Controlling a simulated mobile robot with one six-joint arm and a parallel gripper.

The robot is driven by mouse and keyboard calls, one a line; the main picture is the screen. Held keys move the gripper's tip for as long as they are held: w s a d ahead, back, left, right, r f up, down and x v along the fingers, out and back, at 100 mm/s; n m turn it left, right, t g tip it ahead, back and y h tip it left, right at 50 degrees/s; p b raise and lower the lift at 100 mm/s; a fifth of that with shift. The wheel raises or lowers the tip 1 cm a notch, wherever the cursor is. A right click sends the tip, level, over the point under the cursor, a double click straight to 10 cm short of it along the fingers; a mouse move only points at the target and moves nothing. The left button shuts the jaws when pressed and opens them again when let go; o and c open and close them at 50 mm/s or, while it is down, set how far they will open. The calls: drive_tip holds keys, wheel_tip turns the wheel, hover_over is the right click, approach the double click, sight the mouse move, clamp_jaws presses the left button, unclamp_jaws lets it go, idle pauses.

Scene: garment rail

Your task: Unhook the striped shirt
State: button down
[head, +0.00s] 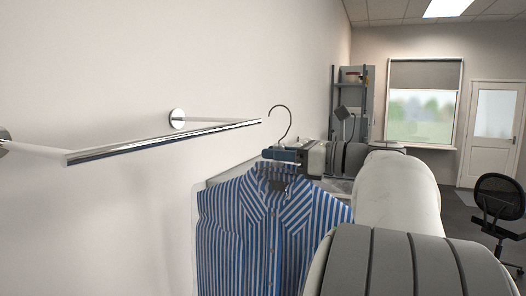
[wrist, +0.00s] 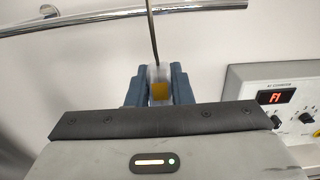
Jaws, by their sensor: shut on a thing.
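The blue-and-white striped shirt (head: 265,235) hangs upright on its hanger in the head view, under a thin clear cover. The hanger's metal hook (head: 290,125) stands just right of the rail's free end, and I see a small gap between them. My gripper (head: 283,155) is shut on the hanger's neck below the hook. In the wrist view my blue fingers (wrist: 157,85) close on a clear neck piece with a yellow part (wrist: 159,91). The hook's wire (wrist: 152,35) rises from it and crosses in front of the rail. The hook's top is out of the wrist view.
The bare chrome rail (head: 160,140) stands out from the white wall at the left. A control panel with a red display (wrist: 275,97) is at the right of the wrist view. A shelf (head: 350,100), an office chair (head: 497,205) and a door (head: 493,135) are farther back.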

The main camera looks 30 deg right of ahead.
drive_tip(key=p+v, duration=0.3)
drive_tip(key=v, duration=0.8)
drive_tip(key=shift+d+r, duration=0.1)
drive_tip(key=shift+v, duration=2.9)
